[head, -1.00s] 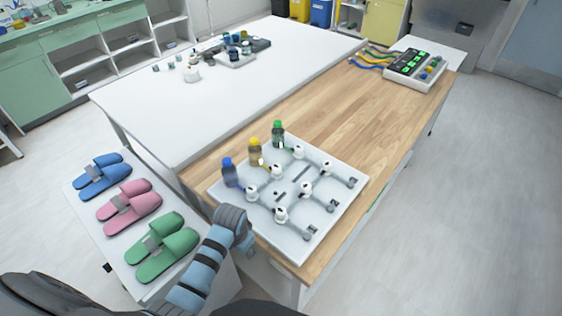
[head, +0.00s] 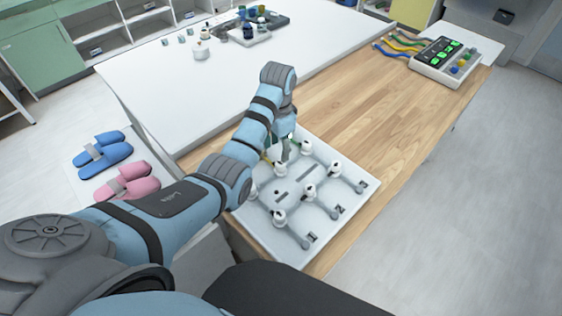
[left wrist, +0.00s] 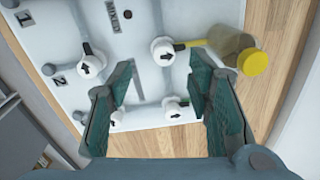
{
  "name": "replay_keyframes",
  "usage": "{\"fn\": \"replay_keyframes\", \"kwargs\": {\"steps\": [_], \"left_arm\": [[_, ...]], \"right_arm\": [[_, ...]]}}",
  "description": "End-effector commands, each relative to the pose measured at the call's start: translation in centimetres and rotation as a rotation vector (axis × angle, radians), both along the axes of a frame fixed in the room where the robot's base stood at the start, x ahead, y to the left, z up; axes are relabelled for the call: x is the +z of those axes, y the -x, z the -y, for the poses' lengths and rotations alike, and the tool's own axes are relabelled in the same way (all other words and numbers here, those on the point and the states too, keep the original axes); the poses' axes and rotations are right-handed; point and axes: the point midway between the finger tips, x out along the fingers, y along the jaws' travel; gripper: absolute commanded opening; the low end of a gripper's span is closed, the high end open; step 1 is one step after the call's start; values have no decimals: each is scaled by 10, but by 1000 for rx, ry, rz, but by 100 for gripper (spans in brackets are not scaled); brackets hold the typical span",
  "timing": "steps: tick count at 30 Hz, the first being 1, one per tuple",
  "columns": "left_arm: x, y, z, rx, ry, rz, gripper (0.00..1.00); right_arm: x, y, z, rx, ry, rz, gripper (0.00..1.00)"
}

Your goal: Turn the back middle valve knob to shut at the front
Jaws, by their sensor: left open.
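The white valve board (head: 262,225) lies on the wooden table top, with white knobs in two rows. In the left wrist view the back middle knob (left wrist: 163,50) has a dark arrow on its cap and joins a yellow tube to the yellow-capped bottle (left wrist: 255,62). My left gripper (left wrist: 160,74) is open and empty above the board. The back middle knob appears just beyond the gap between its fingertips; I see no contact. Another back-row knob (left wrist: 175,108) shows lower between the fingers. In the head view my left wrist hides much of the back row and bottles. My right gripper is out of view.
Front-row knobs (left wrist: 93,60) stand beside the back row. A console (head: 447,65) with coloured cables is at the far right. Blue slippers (head: 103,153) and pink slippers (head: 127,183) lie at left. The wood between board and console is clear.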

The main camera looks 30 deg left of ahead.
Motion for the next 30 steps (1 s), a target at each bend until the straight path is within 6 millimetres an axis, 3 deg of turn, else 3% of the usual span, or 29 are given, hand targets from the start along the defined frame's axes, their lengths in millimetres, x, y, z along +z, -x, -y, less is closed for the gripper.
{"fn": "replay_keyframes", "kwargs": {"steps": [3,7,9,14,19,24,27,30], "left_arm": [[-38,-9,0,0,0,-6,46],[-69,-13,-1,1,1,-7,46],[-79,-15,-1,1,1,-6,46],[-87,-14,-1,1,1,-7,46],[-86,-14,-1,1,0,-8,46],[-86,-14,-1,1,1,-9,19],[-86,-14,-1,1,1,-9,3],[-86,-14,-1,1,2,-8,0]], "right_arm": [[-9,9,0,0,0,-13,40],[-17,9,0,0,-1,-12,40],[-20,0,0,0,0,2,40],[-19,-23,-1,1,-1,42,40],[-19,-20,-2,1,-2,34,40],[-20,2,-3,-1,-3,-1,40],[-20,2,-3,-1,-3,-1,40],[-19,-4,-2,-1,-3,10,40]]}}
